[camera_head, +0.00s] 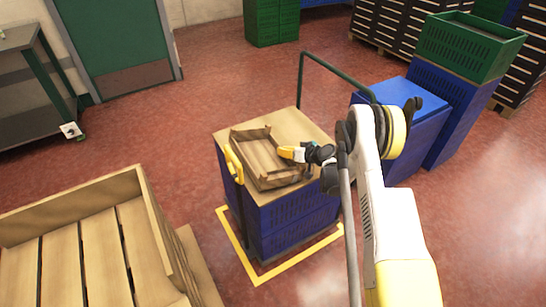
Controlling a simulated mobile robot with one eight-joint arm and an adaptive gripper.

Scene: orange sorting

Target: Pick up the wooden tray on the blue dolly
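The wooden tray (256,153) lies on the wooden top (285,122) of the blue dolly (297,215). It looks empty, with low walls and raised corners. My gripper (290,153) is at the tray's right side, close to its right wall. The yellowish fingertips point left, toward the inside of the tray. I cannot tell whether the fingers touch the wall or how far apart they are. The gripper and wrist hide part of the tray's right edge.
A dark green handle (335,74) rises behind the dolly, and a yellow frame (234,248) marks the floor around it. A large wooden crate (150,235) stands at the lower left. Blue crates (430,103) and a green crate (470,48) stand at the right. Floor is free toward the green door (112,40).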

